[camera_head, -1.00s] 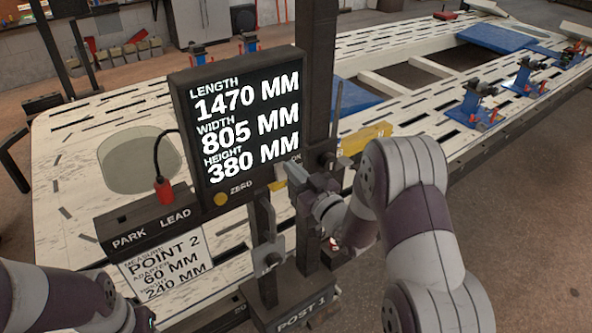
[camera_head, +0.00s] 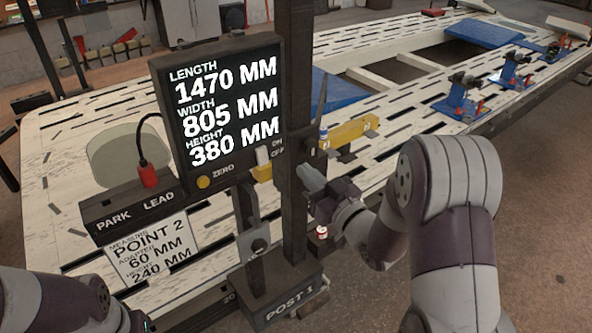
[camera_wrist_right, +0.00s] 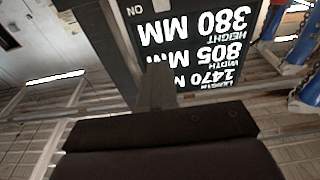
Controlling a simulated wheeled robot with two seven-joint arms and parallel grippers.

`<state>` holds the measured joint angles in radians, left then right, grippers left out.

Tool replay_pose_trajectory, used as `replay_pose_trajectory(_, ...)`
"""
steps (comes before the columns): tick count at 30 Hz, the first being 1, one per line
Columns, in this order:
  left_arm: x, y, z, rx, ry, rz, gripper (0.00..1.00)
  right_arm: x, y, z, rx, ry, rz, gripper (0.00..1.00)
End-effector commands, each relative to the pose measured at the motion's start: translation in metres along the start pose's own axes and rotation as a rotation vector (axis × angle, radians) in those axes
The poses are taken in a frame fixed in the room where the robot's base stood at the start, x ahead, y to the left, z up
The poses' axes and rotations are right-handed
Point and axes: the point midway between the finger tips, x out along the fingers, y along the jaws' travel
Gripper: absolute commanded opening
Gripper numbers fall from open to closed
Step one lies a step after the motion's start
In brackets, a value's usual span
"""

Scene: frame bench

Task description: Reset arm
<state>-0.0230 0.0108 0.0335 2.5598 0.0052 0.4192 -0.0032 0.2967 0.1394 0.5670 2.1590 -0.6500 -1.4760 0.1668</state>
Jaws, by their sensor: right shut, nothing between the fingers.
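My right gripper (camera_head: 306,174) is shut and empty in the head view. It is close to the dark upright post (camera_head: 294,110), just right of the display's lower right corner; whether it touches the post I cannot tell. In the right wrist view the shut fingers (camera_wrist_right: 157,88) point at the display (camera_wrist_right: 195,45), which appears upside down. My right arm reaches in from the lower right. My left arm shows at the lower left, with its gripper out of the picture.
The display (camera_head: 225,115) reads 1470, 805 and 380 MM. A yellow bar (camera_head: 348,131) lies behind the post. Blue clamps (camera_head: 460,98) stand on the slotted bench (camera_head: 75,140).

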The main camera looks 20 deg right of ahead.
Motion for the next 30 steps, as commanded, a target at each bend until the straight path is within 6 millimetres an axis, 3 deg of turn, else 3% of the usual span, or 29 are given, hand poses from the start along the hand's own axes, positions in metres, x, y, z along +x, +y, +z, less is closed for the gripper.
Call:
replay_pose_trajectory(5, 0.001, 0.000, 0.000, 0.000, 0.000, 0.000, 0.49, -0.009, 0.000, -0.003, 0.000, 0.000, 0.000, 0.00)
replay_pose_trajectory(18, 0.001, 0.000, 0.000, 0.000, 0.000, 0.000, 0.49, -0.009, 0.000, -0.002, -0.004, -0.007, 0.000, 0.00)
replay_pose_trajectory(20, 0.001, 0.000, 0.000, 0.000, 0.000, 0.000, 0.49, -0.010, 0.003, 0.009, -0.011, -0.060, 0.013, 0.00)
replay_pose_trajectory(22, 0.001, 0.000, 0.000, 0.000, 0.000, 0.000, 0.49, -0.017, 0.013, 0.041, -0.017, -0.214, 0.072, 0.00)
replay_pose_trajectory(24, 0.001, 0.000, 0.000, 0.000, 0.000, 0.000, 0.49, -0.037, 0.031, 0.081, -0.014, -0.451, 0.174, 0.00)
replay_pose_trajectory(26, -0.002, 0.000, 0.000, 0.000, 0.000, 0.000, 0.49, -0.065, 0.039, 0.109, 0.005, -0.687, 0.263, 0.00)
replay_pose_trajectory(28, -0.006, 0.000, -0.001, 0.000, 0.000, 0.000, 0.49, -0.106, 0.034, 0.129, 0.050, -0.960, 0.340, 0.00)
replay_pose_trajectory(30, -0.010, 0.000, -0.001, 0.000, 0.000, 0.000, 0.49, -0.147, 0.015, 0.133, 0.116, -1.202, 0.383, 0.00)
